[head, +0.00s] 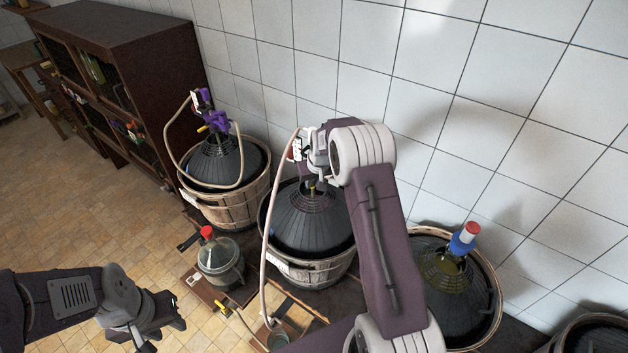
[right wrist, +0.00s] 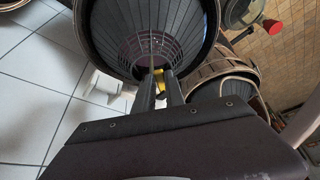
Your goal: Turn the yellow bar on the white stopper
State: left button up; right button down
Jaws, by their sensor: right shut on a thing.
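The middle demijohn (head: 306,218) stands in a wooden basket, in a black cage. My right gripper (head: 313,165) is at its neck and hides most of the stopper there in the head view. In the right wrist view, a yellow bar (right wrist: 158,79) shows between the fingertips of my right gripper (right wrist: 158,88), which is shut on it. A white piece (right wrist: 102,84), perhaps part of the stopper or its fitting, shows left of the fingers. How far the bar is turned cannot be told. My left gripper (head: 165,325) is low at the left, away from the demijohns; its jaw opening is unclear.
A demijohn with a purple fitting (head: 214,118) stands behind left. One with a blue-and-red top (head: 464,238) stands right. A small red-capped jar (head: 219,259) stands in front.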

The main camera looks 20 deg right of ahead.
jog(key=shift+w+a+m+g+h+b, duration=0.35)
jog(key=shift+a+m+h+b, duration=0.3)
jog(key=shift+m, duration=1.15)
jog(key=shift+w+a+m+g+h+b, duration=0.4)
jog(key=shift+a+m+h+b, duration=0.15)
jog(key=shift+m, duration=1.25)
jog(key=shift+w+a+m+g+h+b, duration=0.35)
jog(key=shift+a+m+h+b, duration=0.3)
jog(key=shift+m, duration=1.15)
jog(key=shift+d, duration=0.1)
jog(key=c, duration=1.4)
grip_release()
